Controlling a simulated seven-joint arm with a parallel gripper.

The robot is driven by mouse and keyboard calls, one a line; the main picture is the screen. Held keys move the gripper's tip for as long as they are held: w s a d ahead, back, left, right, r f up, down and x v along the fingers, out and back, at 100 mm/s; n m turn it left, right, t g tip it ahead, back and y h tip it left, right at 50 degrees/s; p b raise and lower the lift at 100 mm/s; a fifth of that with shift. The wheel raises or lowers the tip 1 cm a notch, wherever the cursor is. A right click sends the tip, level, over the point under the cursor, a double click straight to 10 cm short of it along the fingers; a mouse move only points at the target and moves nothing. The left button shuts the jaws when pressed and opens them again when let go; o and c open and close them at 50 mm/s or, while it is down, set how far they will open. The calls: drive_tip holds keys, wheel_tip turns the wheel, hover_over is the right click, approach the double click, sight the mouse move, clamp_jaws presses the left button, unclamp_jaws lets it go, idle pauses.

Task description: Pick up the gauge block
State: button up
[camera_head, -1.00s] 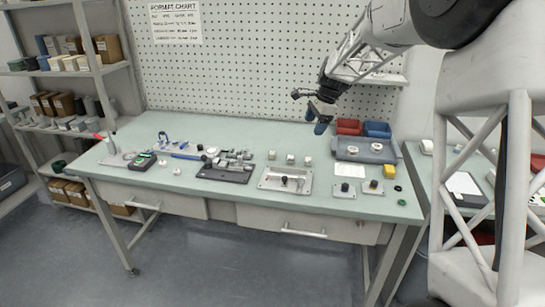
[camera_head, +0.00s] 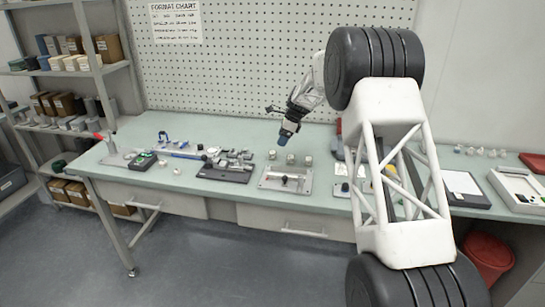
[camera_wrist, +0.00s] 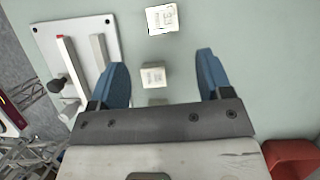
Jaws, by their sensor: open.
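Several small pale blocks with printed labels stand in a row on the green bench; I cannot tell which one is the gauge block. In the head view they are a left block (camera_head: 272,155), a middle block (camera_head: 291,158) and a right block (camera_head: 308,160). My gripper (camera_head: 284,138) points down above this row, open and empty. In the wrist view one labelled block (camera_wrist: 153,76) shows between the blue fingers (camera_wrist: 163,72), below them and apart. Another block (camera_wrist: 161,19) lies farther up the picture. The palm hides what is nearer the wrist.
A metal plate with a bar fixture (camera_head: 268,184) lies in front of the blocks and shows at left in the wrist view (camera_wrist: 48,40). A dark fixture (camera_head: 222,175) is farther left. A red bin (camera_wrist: 290,160) is at lower right.

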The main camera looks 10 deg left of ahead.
sight(274, 152)
drive_tip(key=shift+w+a+f, duration=0.25)
drive_tip(key=shift+a+f, duration=0.1)
drive_tip(key=shift+f, duration=0.05)
drive_tip(key=shift+x, duration=1.3)
drive_tip(key=shift+x, duration=2.6)
